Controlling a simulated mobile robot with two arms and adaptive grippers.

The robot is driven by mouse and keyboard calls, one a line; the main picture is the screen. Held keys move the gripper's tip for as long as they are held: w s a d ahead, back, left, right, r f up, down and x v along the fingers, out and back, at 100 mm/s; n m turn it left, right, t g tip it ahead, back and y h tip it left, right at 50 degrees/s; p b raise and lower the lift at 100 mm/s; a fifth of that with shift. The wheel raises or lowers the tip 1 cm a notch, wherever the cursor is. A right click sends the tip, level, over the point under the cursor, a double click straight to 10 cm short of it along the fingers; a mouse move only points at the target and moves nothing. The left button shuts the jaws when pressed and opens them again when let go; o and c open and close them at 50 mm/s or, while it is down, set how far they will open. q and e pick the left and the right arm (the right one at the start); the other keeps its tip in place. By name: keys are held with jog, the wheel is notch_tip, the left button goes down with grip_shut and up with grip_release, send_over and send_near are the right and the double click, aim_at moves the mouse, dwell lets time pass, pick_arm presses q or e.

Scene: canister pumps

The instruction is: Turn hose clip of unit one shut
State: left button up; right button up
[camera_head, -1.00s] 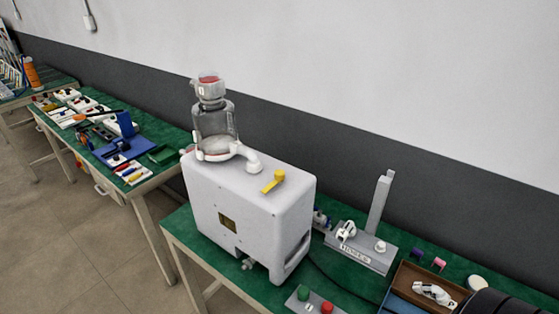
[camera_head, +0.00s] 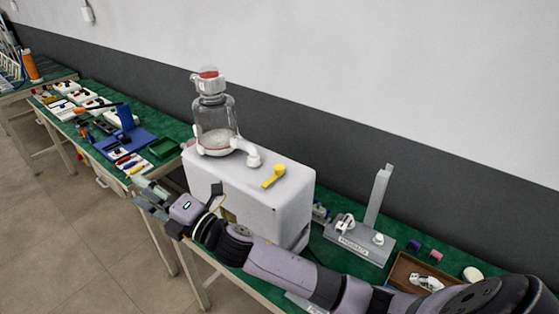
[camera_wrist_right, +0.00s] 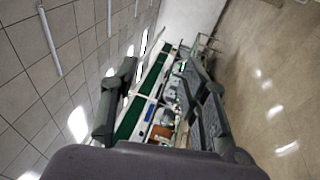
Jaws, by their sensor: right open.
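The white pump unit (camera_head: 255,195) stands on the green bench with a clear canister (camera_head: 214,125) on top. A yellow lever (camera_head: 274,175), perhaps the hose clip, lies on its top face, slanting up to the right. A white elbow fitting (camera_head: 250,154) sits beside the canister base. My right gripper (camera_head: 146,194) is in front of the unit's left end, pointing left, away from the lever, open and empty. Its spread fingers also show in the right wrist view (camera_wrist_right: 162,72). My right arm hides the unit's lower front. My left gripper is out of view.
A grey stand (camera_head: 360,240) with white fittings is right of the unit, and a brown tray (camera_head: 403,268) lies farther right. A second bench (camera_head: 95,92) at left holds tools and a blue holder. Space above the unit is clear.

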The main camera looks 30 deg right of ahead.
jog(key=s+a+r+n+g+y, duration=0.2)
jog(key=a+r+n+g+y, duration=0.3)
jog(key=n, duration=0.6)
jog(key=s+a+r+n+g+y, duration=0.2)
jog(key=a+r+n+g+y, duration=0.15)
jog(key=n+g, duration=0.55)
jog(key=d+f+n+g+h, duration=0.2)
jog(key=d+n+g+h, duration=0.1)
jog(key=d+n+h, duration=0.95)
jog(key=s+d+r+n+h, duration=0.15)
jog(key=d+r+h, duration=0.3)
jog(key=d, duration=0.85)
jog(key=s+d+r+n+h, duration=0.1)
jog(key=d+r+n+h, duration=0.3)
jog(key=d, duration=0.9)
jog(key=m+y+b, duration=0.2)
send_over(279, 166)
jog(key=shift+h, duration=0.25)
notch_tip(279, 166, down, 10)
jog(key=shift+s+f, duration=0.15)
jog(key=shift+f, duration=0.1)
notch_tip(279, 166, down, 4)
jog(key=shift+r+p, duration=0.15)
jog(key=shift+p, duration=0.7)
jog(key=shift+f, duration=0.8)
